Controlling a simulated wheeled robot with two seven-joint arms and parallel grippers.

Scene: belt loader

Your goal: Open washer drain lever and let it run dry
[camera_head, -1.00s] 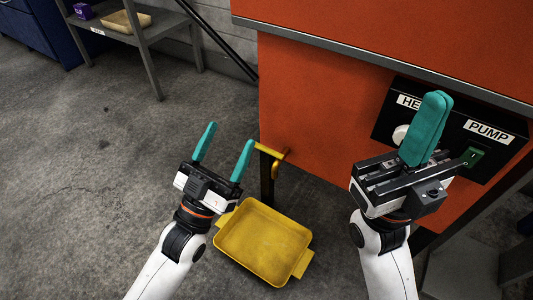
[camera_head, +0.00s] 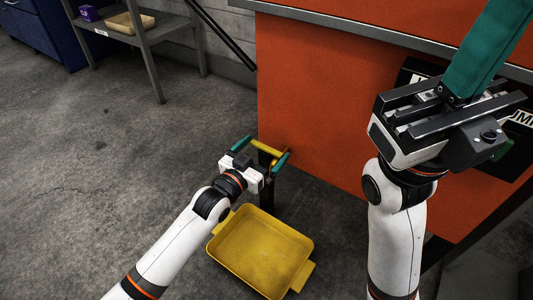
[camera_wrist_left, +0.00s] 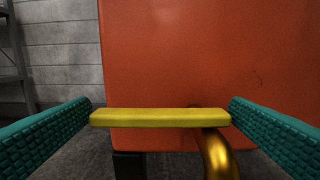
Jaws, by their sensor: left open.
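The yellow drain lever (camera_head: 268,157) is a flat horizontal bar at the lower left corner of the orange washer (camera_head: 330,100). In the left wrist view the lever (camera_wrist_left: 160,118) lies across the middle, with a brass pipe (camera_wrist_left: 215,150) below its right end. My left gripper (camera_head: 262,151) is open, with a teal finger at each end of the lever; I cannot tell whether they touch it. My right gripper (camera_head: 490,45) is at the upper right in front of the washer, its teal fingers together and nothing seen in them; its tips are out of frame.
A yellow tray (camera_head: 221,264) sits on the floor below the lever. A black control panel (camera_head: 415,72) on the washer is partly hidden by my right gripper. A grey shelf (camera_head: 148,35) stands at the back left. The floor on the left is clear.

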